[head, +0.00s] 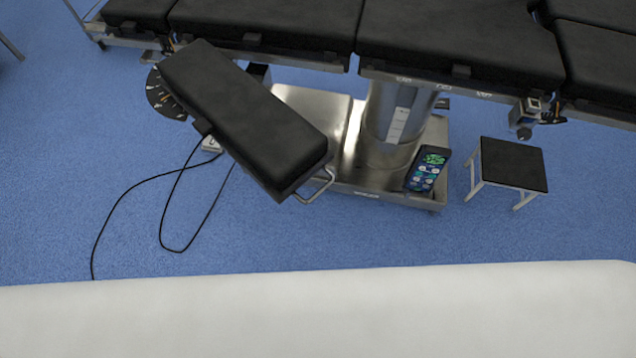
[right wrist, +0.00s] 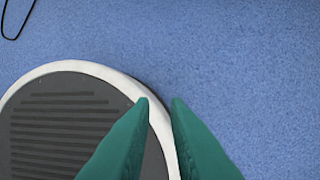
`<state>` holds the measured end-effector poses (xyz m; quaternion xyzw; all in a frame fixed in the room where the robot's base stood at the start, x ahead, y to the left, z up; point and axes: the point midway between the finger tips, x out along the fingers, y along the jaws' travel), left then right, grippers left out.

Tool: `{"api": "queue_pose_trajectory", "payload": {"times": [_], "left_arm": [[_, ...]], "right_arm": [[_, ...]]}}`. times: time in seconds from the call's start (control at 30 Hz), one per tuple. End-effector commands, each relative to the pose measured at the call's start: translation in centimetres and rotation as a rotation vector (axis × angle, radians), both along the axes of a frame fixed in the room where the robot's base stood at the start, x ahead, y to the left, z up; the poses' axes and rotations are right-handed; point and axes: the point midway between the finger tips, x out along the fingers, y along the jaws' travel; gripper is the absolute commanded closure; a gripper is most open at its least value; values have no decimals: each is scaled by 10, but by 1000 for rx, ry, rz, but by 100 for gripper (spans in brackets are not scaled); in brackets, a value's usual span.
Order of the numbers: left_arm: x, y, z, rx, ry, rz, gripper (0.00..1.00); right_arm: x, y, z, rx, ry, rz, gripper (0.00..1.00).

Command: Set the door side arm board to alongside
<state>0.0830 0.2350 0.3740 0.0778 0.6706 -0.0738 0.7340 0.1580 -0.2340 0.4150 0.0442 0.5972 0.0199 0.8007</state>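The arm board (head: 245,118) is a black padded board in the head view. It juts out from the near side of the operating table (head: 440,45), slanting toward the lower right, at an angle to the table's long side. A metal loop handle (head: 318,188) is at its near end. A round dark plate with markings (head: 165,97) sits at its table end. No gripper touches the board in the head view. My right gripper (right wrist: 160,102) shows in the right wrist view as two green fingers, apart with nothing between them. My left gripper is in neither view.
The table's steel column (head: 392,120) and base stand behind the board. A handset (head: 427,170) rests on the base. A black-topped step stool (head: 513,164) stands to the right. Black cables (head: 125,195) lie on the blue floor at left. The floor nearer me is mostly clear.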

Motion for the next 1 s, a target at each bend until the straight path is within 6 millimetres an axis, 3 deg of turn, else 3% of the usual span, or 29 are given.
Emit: {"api": "queue_pose_trajectory", "payload": {"times": [0.1, 0.17, 0.3, 0.37, 0.5, 0.6, 0.7, 0.83, 1.0], "left_arm": [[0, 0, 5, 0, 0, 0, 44], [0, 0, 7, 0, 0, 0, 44], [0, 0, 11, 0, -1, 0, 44], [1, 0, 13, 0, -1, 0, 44], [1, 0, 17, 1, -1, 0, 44], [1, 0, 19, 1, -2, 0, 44], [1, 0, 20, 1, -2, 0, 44], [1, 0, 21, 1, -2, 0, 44], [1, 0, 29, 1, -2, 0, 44]], "right_arm": [[47, 10, 52, 139, -127, -141, 85], [68, 19, 81, 223, -181, -205, 85], [106, 46, 160, 451, -283, -326, 85], [119, 59, 199, 561, -315, -368, 85], [136, 92, 295, 831, -351, -442, 85], [138, 112, 357, 1004, -348, -472, 85], [136, 125, 404, 1137, -332, -489, 85], [133, 134, 437, 1229, -316, -499, 85], [141, 141, 445, 1253, -314, -504, 85]]}}
